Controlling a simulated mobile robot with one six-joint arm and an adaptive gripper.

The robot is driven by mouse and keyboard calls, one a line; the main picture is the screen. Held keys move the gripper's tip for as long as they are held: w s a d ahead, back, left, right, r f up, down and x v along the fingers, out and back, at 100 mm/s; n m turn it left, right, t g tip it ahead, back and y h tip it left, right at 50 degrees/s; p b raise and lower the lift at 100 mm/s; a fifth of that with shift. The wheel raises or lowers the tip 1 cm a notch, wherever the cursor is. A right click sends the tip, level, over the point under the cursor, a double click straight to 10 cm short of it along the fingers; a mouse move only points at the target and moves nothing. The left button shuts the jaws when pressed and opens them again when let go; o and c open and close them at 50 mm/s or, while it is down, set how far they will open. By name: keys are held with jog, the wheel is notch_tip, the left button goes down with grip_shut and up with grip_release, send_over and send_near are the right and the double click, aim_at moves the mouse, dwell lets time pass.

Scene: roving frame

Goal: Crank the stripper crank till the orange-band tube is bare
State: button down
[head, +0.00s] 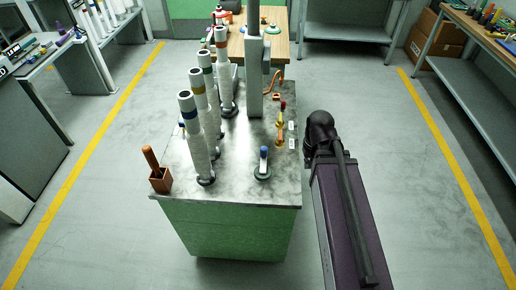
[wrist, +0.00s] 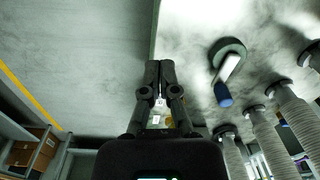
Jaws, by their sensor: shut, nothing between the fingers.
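Several white ribbed tubes stand upright in a row on the left of the bench (head: 222,190), with blue, gold and green bands. The rearmost tube (head: 222,62) has an orange-red band near its top and white ribbed covering below it. A small crank with a blue knob (head: 263,155) on a round green base stands at the bench's front right; it also shows in the wrist view (wrist: 223,95), with a pale arm. My gripper (wrist: 158,66) is shut and empty, over the bench edge in the wrist view, apart from the crank. My arm hides it in the head view.
A copper-coloured box with a brown handle (head: 159,178) stands at the front left corner. A grey column (head: 254,80) rises behind the crank. A small red and yellow device (head: 281,125) stands near the right edge.

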jog(key=w+a+n+y, duration=0.2)
jog(key=w+a+n, duration=0.6)
jog(key=w+a, duration=0.1)
jog(key=r+n+y, duration=0.1)
jog(key=r+n, duration=0.1)
jog(key=n, duration=0.4)
send_over(263, 160)
jog(key=w+a, duration=0.2)
jog(key=a, duration=0.1)
jog(key=shift+w+d+t+p, duration=0.1)
jog(key=shift+t+p, duration=0.2)
jog(key=shift+p, duration=0.15)
jog(key=shift+f, duration=0.1)
jog(key=b+x, duration=1)
jog(key=shift+f, duration=0.15)
jog(key=shift+s+d+r, duration=0.15)
jog(key=shift+d, duration=0.35)
jog(key=shift+s+d+r, duration=0.1)
jog(key=shift+s+d, duration=0.05)
jog(key=shift+d, duration=0.35)
jog(key=shift+s+d, duration=0.15)
jog(key=shift+d, duration=0.65)
